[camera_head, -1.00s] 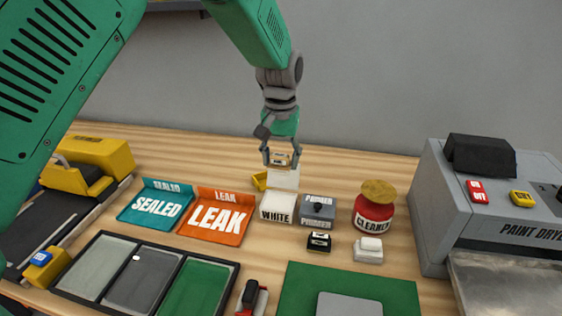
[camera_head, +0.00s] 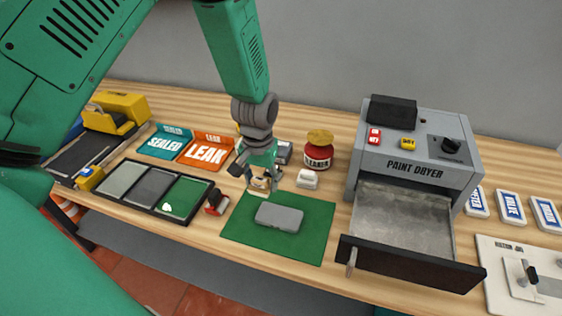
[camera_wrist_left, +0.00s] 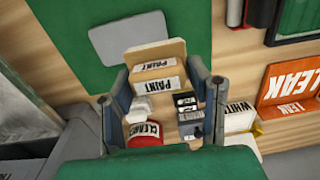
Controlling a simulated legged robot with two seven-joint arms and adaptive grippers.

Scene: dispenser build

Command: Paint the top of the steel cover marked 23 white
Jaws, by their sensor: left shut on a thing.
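The steel cover (camera_head: 279,216) is a grey rounded plate lying flat on the green mat (camera_head: 240,229); no number is readable on it. Its top looks plain grey. It also shows in the left wrist view (camera_wrist_left: 130,38). My left gripper (camera_head: 262,182) is shut on a tan block marked PAINT (camera_wrist_left: 155,55). It holds the block over the back left part of the mat, behind and left of the cover. The block's underside is hidden. The white tray (camera_wrist_left: 240,118) shows in the wrist view; my gripper mostly hides it in the head view. My right gripper is not in view.
The paint dryer (camera_head: 415,150) stands right with its drawer (camera_head: 405,230) pulled out beside the mat. The cleaner jar (camera_head: 318,153) and a white block (camera_head: 307,179) stand behind the mat. LEAK (camera_head: 206,152) and SEALED trays (camera_head: 166,145) and a three-panel tray (camera_head: 152,188) lie left.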

